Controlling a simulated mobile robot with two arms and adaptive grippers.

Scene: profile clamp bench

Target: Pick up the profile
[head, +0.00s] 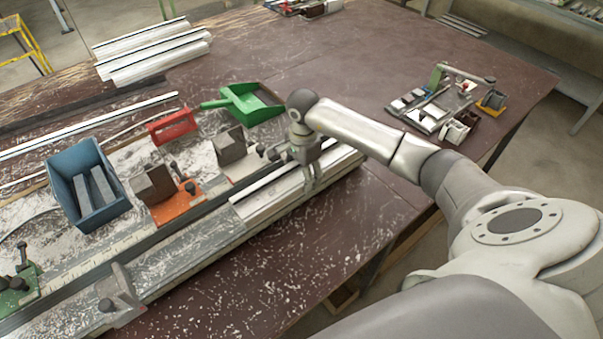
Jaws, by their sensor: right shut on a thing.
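A light profile (268,207) lies along the right end of the clamp bench, parallel to its long rail. My right gripper (311,190) points down over it and is shut on the profile, with its fingers at the near side. The fingers hide a small part of the profile. I cannot tell whether the profile is raised from its seat. My left gripper is not in the head view.
Dark clamp blocks (153,184), a blue bin (88,185) with grey bars, a red part (172,126) and a green dustpan (246,103) stand behind the rail. More profiles (150,50) are stacked at the back left. Chips litter the bench.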

